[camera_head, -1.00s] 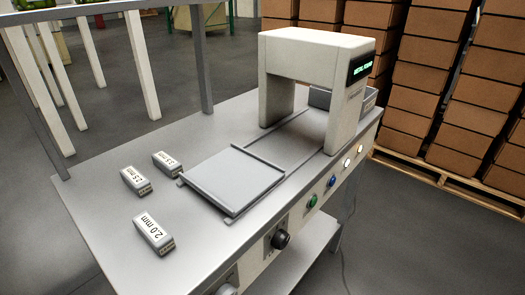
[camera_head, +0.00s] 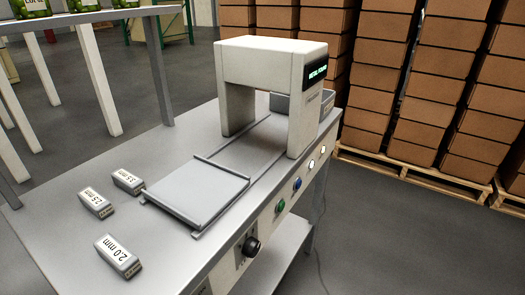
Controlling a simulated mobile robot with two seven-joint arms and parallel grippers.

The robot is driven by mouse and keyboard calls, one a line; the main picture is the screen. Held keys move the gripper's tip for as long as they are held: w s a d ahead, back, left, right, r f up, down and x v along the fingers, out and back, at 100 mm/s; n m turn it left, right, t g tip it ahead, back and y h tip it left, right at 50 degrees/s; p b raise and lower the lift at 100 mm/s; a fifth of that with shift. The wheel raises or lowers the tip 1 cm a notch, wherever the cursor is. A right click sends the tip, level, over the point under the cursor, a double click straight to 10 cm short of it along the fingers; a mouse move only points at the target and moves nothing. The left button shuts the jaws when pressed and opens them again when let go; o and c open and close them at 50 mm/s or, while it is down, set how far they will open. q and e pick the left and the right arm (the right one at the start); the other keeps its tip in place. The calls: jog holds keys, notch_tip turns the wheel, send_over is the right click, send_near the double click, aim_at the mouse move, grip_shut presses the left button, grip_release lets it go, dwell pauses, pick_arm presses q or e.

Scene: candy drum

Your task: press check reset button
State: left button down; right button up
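A metal detector arch (camera_head: 270,75) stands on a grey table (camera_head: 75,190), with a small lit green display (camera_head: 317,73) on its right end. Its front panel carries a row of controls. These are a black knob (camera_head: 252,246), a green button (camera_head: 280,206), a blue button (camera_head: 297,184) and two white lit buttons, one here (camera_head: 311,164) and one farther along (camera_head: 323,150). Any labels by the buttons are too small to read. Neither of my grippers is in view.
A flat tray (camera_head: 197,193) sits on rails before the arch. Three test blocks lie at left, marked 2.0 mm (camera_head: 117,256), 2.5 mm (camera_head: 96,202) and apparently 3.5 mm (camera_head: 128,181). A grey bin (camera_head: 314,99) is behind the arch. Stacked boxes (camera_head: 425,80) stand on pallets beyond clear floor.

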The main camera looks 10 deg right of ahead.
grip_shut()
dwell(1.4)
